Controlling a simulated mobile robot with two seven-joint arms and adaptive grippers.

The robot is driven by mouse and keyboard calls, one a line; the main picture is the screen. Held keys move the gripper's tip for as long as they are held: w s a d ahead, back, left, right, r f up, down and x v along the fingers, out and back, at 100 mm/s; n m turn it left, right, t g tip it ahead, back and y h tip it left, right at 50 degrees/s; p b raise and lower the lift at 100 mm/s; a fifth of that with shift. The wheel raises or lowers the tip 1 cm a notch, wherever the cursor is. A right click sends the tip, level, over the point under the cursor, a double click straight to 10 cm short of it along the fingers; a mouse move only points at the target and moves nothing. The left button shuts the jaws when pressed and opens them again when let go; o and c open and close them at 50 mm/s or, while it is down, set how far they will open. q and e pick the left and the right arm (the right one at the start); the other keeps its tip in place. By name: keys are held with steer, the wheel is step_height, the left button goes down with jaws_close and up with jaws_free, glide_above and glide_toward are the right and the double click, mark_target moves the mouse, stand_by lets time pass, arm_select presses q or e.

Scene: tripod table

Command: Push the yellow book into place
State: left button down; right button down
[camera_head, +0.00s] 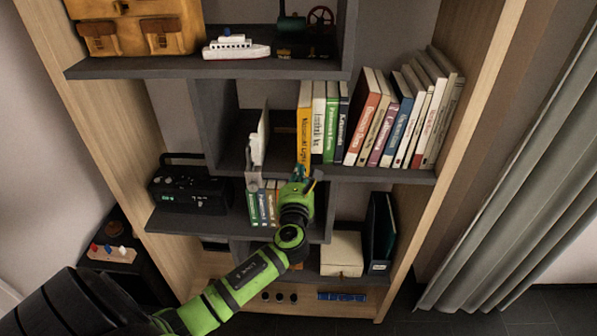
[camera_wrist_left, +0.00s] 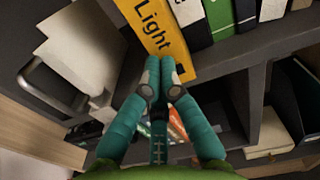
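The yellow book (camera_head: 304,122) stands upright at the left end of a row on the middle shelf. Its spine faces out, and its lower end sits slightly forward of its neighbours. In the left wrist view the yellow book (camera_wrist_left: 155,28) shows the word "Light". My left gripper (camera_head: 300,173) is just below the foot of the spine. In the wrist view its teal fingers (camera_wrist_left: 162,72) are together with nothing between them. The tips are at the lower end of the spine; I cannot tell whether they touch. My right gripper is not in view.
White, green and dark books (camera_head: 330,122) stand right of the yellow one. A white bookend-like object (camera_head: 257,140) stands to its left, with a gap between. The shelf edge (camera_head: 380,174) runs below the row. More books (camera_head: 262,205) are on the lower shelf near my wrist.

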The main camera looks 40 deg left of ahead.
mark_target(299, 160)
arm_select(q)
steer(key=x, duration=0.5)
steer(key=shift+w+a, duration=0.15)
steer(key=shift+f, duration=0.1)
